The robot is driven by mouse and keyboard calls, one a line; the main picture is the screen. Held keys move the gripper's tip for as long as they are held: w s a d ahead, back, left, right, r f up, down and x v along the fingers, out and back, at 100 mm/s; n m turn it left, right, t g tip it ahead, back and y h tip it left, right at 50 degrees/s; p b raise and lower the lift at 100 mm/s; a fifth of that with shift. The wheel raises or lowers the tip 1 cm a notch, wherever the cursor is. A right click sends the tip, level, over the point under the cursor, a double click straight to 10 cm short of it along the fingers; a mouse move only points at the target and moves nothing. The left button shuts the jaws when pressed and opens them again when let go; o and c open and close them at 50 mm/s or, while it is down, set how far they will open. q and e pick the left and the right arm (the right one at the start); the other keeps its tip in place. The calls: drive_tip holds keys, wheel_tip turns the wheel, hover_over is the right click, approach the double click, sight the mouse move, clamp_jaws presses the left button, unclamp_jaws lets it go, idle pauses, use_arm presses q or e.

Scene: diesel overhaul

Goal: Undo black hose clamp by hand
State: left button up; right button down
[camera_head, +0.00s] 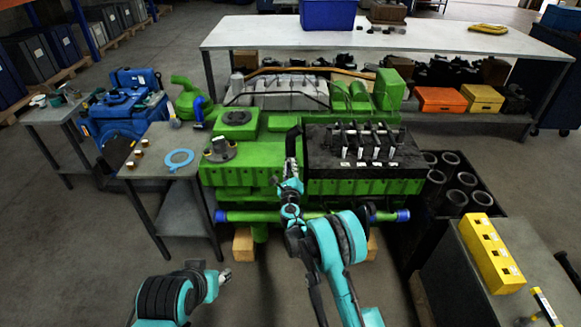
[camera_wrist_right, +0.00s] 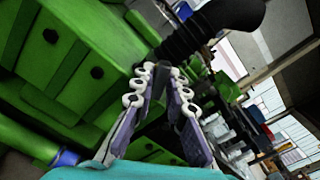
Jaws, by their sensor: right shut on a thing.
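A black hose (camera_head: 293,142) rises from the green engine, left of the dark cylinder head. In the right wrist view the ribbed black hose (camera_wrist_right: 188,42) bends to the upper right, just beyond the fingertips. My right gripper (camera_head: 291,168) is at the hose's lower end. In the right wrist view its fingers (camera_wrist_right: 163,76) are close together on a small dark part, which I take as the black hose clamp (camera_wrist_right: 172,80); the fingers mostly hide it. My left gripper (camera_head: 224,275) is low over the floor, apart from the engine, its opening too small to judge.
The green engine (camera_head: 232,172) fills the middle. A small side table (camera_head: 150,161) with a blue ring (camera_head: 180,151) stands to its left. A dark crate with cylinder liners (camera_head: 456,196) is at its right. A long workbench (camera_head: 420,40) stands behind. Floor around my left gripper is clear.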

drive_tip(key=shift+n, duration=1.8)
drive_tip(key=c, duration=1.5)
unclamp_jaws()
drive_tip(key=shift+c, duration=0.2)
drive_tip(key=shift+s, duration=0.1)
drive_tip(key=s, duration=1.1)
drive_tip(key=shift+s, duration=0.4)
